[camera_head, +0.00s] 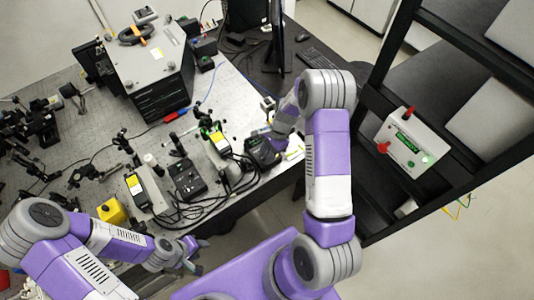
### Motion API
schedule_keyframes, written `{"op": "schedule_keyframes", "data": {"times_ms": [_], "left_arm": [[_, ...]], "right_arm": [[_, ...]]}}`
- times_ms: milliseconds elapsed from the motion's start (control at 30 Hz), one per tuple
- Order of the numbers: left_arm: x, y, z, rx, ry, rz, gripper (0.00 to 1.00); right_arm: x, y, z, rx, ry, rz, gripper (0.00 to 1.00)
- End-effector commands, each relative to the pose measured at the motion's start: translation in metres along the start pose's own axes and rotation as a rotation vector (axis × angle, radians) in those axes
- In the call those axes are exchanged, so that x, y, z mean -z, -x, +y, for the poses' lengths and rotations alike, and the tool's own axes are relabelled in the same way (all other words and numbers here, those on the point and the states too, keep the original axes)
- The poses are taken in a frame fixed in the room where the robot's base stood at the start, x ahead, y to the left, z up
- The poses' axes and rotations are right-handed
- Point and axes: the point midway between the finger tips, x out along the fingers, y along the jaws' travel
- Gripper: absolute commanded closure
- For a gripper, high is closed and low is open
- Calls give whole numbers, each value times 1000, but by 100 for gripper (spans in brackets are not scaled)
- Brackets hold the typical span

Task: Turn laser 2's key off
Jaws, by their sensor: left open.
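Two dark control boxes stand on the optical bench; I cannot read which belongs to laser 2. One dark box (187,179) with small controls on top sits near the bench's front edge. The other dark box (258,151) is further right, and my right gripper (272,142) is at it, pointing down. Its fingers are small and partly hidden by the arm, so I cannot tell their opening or any contact. No key is clearly visible. My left gripper (200,254) is open and empty, in front of the bench's front edge.
Yellow-labelled modules (219,141) and black cables (190,212) crowd the bench front. A large dark instrument (158,80) stands behind. A monitor (279,38) is at the back.

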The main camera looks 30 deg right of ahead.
Motion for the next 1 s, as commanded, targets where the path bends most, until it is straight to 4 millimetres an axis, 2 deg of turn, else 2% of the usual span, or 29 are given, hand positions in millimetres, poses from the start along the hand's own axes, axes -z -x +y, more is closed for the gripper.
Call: {"op": "schedule_keyframes", "data": {"times_ms": [200, 433, 767, 1000], "left_arm": [[0, 0, 0, 0, 0, 0, 57], [0, 0, 0, 0, 0, 0, 57], [0, 0, 0, 0, 0, 0, 57], [0, -3, -1, 0, 0, 0, 57]], "right_arm": [[0, -1, 0, 0, 0, 0, 67], [0, 0, 0, 0, 0, 0, 100], [0, 0, 0, -4, 10, 0, 100], [0, -1, -1, -36, 89, 1, 100]]}}
